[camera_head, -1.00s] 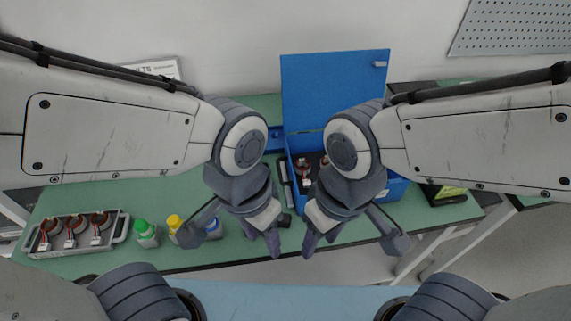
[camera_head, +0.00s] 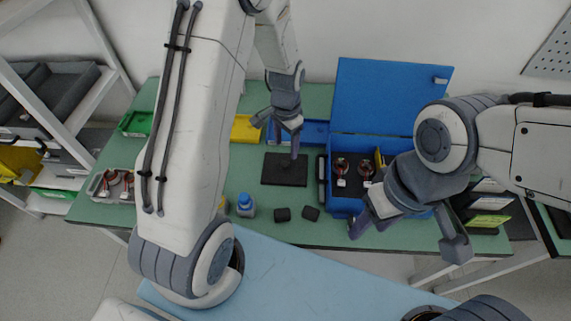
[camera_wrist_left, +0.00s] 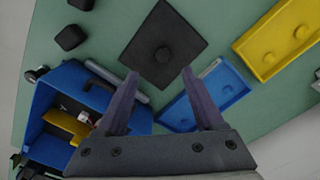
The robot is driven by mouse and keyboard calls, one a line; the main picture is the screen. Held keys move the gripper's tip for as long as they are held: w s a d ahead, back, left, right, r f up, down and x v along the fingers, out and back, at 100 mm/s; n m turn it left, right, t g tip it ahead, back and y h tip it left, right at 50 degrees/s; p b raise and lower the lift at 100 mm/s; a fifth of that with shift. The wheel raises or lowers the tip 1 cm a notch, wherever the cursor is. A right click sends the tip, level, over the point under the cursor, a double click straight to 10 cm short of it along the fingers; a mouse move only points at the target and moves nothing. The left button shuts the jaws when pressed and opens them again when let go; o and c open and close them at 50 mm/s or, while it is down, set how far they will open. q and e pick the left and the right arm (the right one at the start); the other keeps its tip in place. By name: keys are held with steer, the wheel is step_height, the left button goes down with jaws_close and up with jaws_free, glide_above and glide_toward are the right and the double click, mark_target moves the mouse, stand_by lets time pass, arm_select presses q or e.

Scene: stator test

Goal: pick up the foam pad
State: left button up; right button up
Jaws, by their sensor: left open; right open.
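No thing in view is plainly marked as the foam pad. Candidates are two small black blocks (camera_head: 282,214) (camera_head: 310,213) at the table's front, and a yellow piece (camera_head: 379,160) inside the blue case (camera_head: 345,207). The blocks also show in the left wrist view (camera_wrist_left: 68,38), top left, and the yellow piece (camera_wrist_left: 66,125) at lower left. My left gripper (camera_head: 287,143) is open and empty, above the back edge of a dark square plate with a round knob (camera_head: 285,178). My right gripper (camera_head: 368,228) is open in front of the case, partly covering it.
The case's blue lid stands up behind it; stators sit inside. A blue tray (camera_wrist_left: 226,84) and a yellow tray (camera_wrist_left: 255,55) lie near the plate. A blue-capped bottle (camera_head: 246,206) stands left of the blocks. A stator tray (camera_head: 98,189) is partly hidden by my left arm.

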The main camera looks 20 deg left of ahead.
mark_target(285, 164)
arm_select(q)
step_height(285, 164, down, 3)
steer(key=shift+f, duration=0.2)
steer(key=f+p, duration=0.2)
steer(key=f, duration=0.2)
steer(key=shift+a+f, duration=0.2)
steer(key=shift+w+f, duration=0.1)
steer(key=shift+f, duration=0.4)
jaws_close()
